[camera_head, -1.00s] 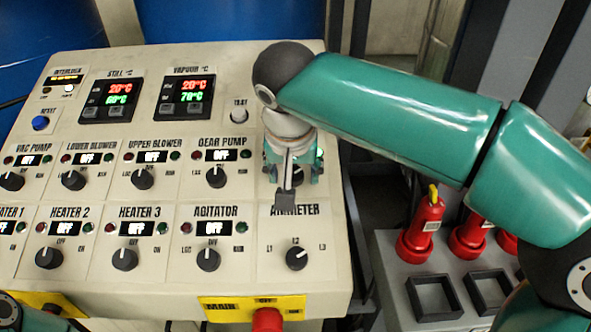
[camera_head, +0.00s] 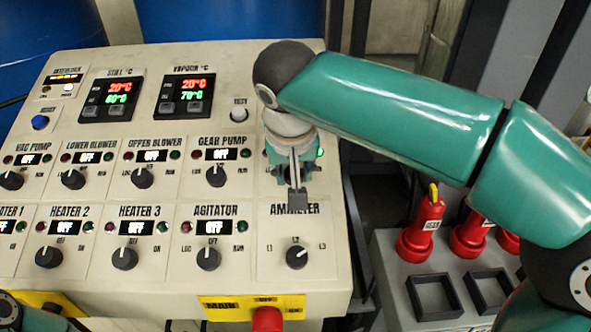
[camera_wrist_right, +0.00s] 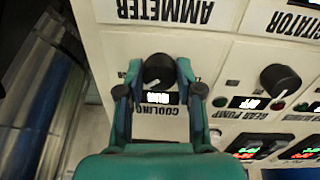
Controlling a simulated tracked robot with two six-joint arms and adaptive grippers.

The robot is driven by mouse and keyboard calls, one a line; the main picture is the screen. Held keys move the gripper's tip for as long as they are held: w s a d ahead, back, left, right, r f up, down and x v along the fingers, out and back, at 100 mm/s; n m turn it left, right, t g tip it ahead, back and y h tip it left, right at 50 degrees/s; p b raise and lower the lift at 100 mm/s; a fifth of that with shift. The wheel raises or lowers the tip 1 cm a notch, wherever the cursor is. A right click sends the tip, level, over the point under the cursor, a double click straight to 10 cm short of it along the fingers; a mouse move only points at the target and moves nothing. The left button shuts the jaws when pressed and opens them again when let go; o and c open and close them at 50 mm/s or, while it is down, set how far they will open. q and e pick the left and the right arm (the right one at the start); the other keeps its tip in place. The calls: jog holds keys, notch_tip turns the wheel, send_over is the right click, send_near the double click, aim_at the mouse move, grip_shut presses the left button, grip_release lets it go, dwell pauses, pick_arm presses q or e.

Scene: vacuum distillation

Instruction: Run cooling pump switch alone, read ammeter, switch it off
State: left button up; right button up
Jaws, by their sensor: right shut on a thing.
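My right gripper (camera_head: 297,198) reaches down over the cooling switch panel in the head view and hides most of it. In the right wrist view the gripper (camera_wrist_right: 160,82) is shut around the black cooling knob (camera_wrist_right: 158,70). The small cooling display (camera_wrist_right: 160,98) is lit and appears to read RUN, upside down. A green lamp (camera_head: 320,155) glows beside the gripper in the head view. The ammeter selector knob (camera_head: 297,257) stands below, near L2. The gripper covers part of the ammeter label, and I see no ammeter reading.
The gear pump knob (camera_head: 215,177) and agitator knob (camera_head: 208,259) are close by on the left; their displays read OFF. A red main switch (camera_head: 267,319) is at the front edge. Red extinguisher-like objects (camera_head: 421,228) stand on a grey stand at right.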

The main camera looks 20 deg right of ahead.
jog(key=n, duration=0.5)
jog(key=shift+n, duration=2.5)
jog(key=o, duration=1.2)
jog(key=shift+c, duration=0.2)
jog(key=v, duration=1.1)
jog(key=shift+s+r, duration=0.3)
jog(key=shift+s, duration=0.1)
